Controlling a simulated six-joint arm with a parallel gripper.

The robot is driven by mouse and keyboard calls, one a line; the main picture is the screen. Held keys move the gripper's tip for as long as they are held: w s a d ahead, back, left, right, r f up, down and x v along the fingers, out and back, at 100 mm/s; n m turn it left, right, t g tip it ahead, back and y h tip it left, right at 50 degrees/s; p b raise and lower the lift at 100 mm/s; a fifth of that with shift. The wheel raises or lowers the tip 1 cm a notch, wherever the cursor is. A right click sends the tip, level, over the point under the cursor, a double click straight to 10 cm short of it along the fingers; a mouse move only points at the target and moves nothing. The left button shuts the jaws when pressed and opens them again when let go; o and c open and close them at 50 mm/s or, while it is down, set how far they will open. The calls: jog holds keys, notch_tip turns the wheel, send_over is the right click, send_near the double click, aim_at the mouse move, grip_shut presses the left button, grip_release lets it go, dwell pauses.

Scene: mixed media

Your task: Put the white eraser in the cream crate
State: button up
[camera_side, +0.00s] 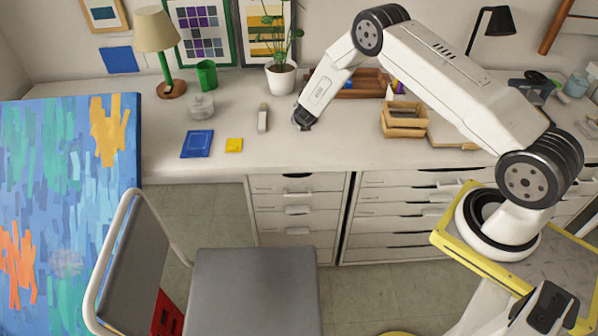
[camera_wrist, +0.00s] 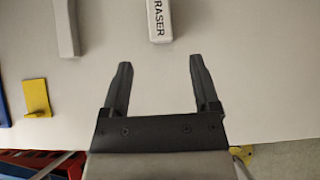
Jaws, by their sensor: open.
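The white eraser (camera_wrist: 160,20) lies on the desk at the top of the wrist view, with dark letters "RASER" on it. It is cut off by the frame's top edge. My gripper (camera_wrist: 160,75) is open and empty, its two dark fingers apart, with the eraser just beyond the fingertips and in line with the gap. In the side view my gripper (camera_side: 302,120) is over the desk, and I cannot make out the eraser there. The cream crate (camera_side: 404,130), a light slatted box, stands on the desk to the right of my gripper.
A grey-white block (camera_side: 263,117) lies left of my gripper, also in the wrist view (camera_wrist: 66,28). A yellow pad (camera_side: 234,145) and blue tray (camera_side: 197,144) lie farther left. A brown tray (camera_side: 345,93) and potted plant (camera_side: 281,77) stand behind. The desk's front strip is clear.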

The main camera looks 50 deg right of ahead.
jog(key=s+a+r+m+g+y, duration=0.1)
jog(key=s+a+r+m+g, duration=0.1)
jog(key=s+a+r+m, duration=0.35)
jog(key=s+a+r+m+g+y, duration=0.1)
jog(key=s+a+r+m, duration=0.1)
jog(key=s+r+m, duration=0.55)
jog(key=s+a+r+m+y, duration=0.2)
jog(key=s+a+r+m, duration=0.2)
jog(key=s+m, duration=0.3)
jog(key=s+a+r+m+y, duration=0.2)
jog(key=s+a+m, duration=0.4)
jog(key=s, duration=0.4)
jog(key=shift+a+r+m+g, duration=0.2)
jog(key=shift+r+m+g, duration=0.25)
jog(key=shift+r, duration=0.45)
jog(key=shift+o, duration=0.5)
